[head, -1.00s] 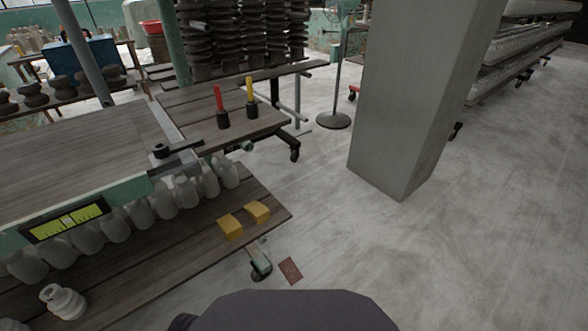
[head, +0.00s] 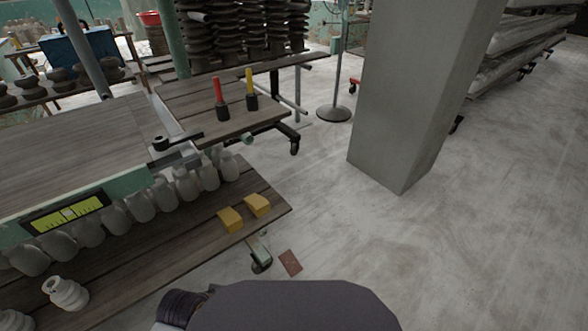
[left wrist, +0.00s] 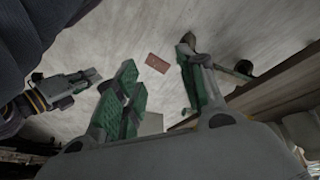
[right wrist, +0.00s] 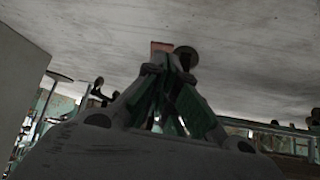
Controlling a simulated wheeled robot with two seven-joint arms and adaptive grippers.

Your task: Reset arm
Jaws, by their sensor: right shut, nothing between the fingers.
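My left gripper (left wrist: 158,80) shows in the left wrist view with its green-padded fingers spread wide apart and nothing between them. My right gripper (right wrist: 168,62) shows in the right wrist view with its fingertips together and no object held. Another of my arm ends, with green parts, shows at the left of the left wrist view. Neither gripper shows in the head view, where only dark parts of my own body fill the bottom edge. A reddish-brown flat piece (head: 290,262) lies on the floor, apart from the fingers; it also shows in the left wrist view (left wrist: 157,63).
A wooden worktable (head: 75,150) stands at the left, with pale vases and yellow blocks (head: 231,220) on its lower shelf (head: 185,262). Red and yellow-handled tools (head: 221,99) stand on a side shelf. A grey pillar (head: 420,90) stands right of centre. The floor at right is clear.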

